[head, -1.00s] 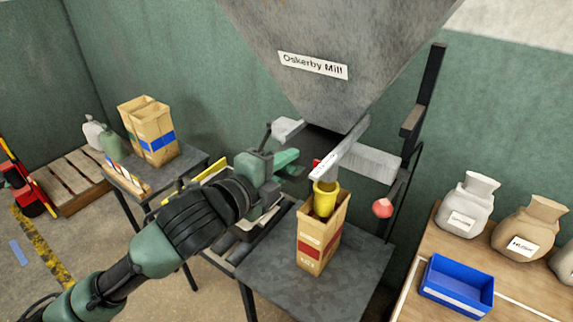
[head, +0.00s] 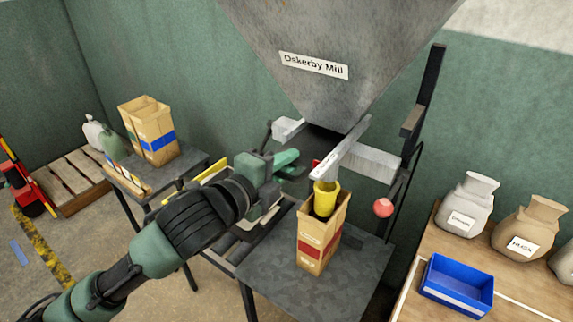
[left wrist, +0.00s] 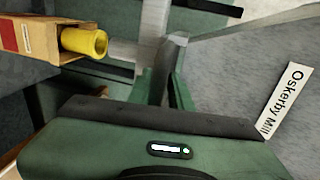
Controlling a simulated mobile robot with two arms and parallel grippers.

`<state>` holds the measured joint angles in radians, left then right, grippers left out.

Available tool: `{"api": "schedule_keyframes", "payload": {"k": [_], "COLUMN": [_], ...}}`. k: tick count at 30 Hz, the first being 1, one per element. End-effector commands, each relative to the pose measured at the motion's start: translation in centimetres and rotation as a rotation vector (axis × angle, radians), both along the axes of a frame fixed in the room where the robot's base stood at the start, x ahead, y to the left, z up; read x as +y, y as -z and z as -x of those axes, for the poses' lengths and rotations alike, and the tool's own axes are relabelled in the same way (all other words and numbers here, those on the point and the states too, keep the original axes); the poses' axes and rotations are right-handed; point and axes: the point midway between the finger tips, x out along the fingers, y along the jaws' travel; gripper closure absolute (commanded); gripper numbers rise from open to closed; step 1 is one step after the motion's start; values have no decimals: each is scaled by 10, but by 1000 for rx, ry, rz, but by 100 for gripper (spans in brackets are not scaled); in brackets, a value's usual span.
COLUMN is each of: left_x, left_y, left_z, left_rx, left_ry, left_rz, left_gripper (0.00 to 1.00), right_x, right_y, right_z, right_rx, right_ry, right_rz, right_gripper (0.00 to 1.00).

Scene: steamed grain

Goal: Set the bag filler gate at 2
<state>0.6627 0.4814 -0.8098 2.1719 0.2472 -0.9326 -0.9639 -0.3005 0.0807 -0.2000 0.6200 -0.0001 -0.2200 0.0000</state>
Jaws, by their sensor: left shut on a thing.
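The bag filler is a grey hopper (head: 330,60) labelled "Oskerby Mill". Under it a pale metal bar (head: 345,148) slopes down to a yellow spout (head: 325,188), which hangs in the mouth of an open paper bag (head: 317,245) with a red label. My left gripper (head: 297,165) is under the hopper, left of the spout. In the left wrist view its fingers (left wrist: 167,85) are shut on a narrow pale grey part (left wrist: 154,28), seemingly the gate's handle. The spout (left wrist: 85,42) and bag show left of the fingers. I cannot read a gate scale or setting. My right gripper is out of view.
A red ball-shaped knob (head: 383,207) hangs right of the spout. A dark metal table (head: 310,290) carries the bag. At right, a wooden table holds a blue tray (head: 457,287) and sacks (head: 468,205). Other paper bags (head: 148,130) stand at left.

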Motion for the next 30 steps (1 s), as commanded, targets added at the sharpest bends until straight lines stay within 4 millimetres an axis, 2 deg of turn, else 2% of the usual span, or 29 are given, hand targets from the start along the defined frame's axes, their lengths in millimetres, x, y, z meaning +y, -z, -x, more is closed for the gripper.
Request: {"api": "schedule_keyframes", "payload": {"k": [1, 15, 21, 29, 30], "left_x": [0, 0, 6, 5, 6], "left_y": [13, 13, 10, 13, 13], "left_z": [1, 1, 7, 8, 8], "left_rx": [28, 29, 30, 29, 29], "left_ry": [-1, -2, -4, -2, -2], "left_rz": [-12, -13, -15, -13, -13], "left_gripper": [100, 100, 100, 100, 68], "right_x": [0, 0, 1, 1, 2], "right_y": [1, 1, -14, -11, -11], "right_z": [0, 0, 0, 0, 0], "right_rx": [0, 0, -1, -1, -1], "right_ry": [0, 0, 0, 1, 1], "right_rz": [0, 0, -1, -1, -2], "right_gripper": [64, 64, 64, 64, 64]}}
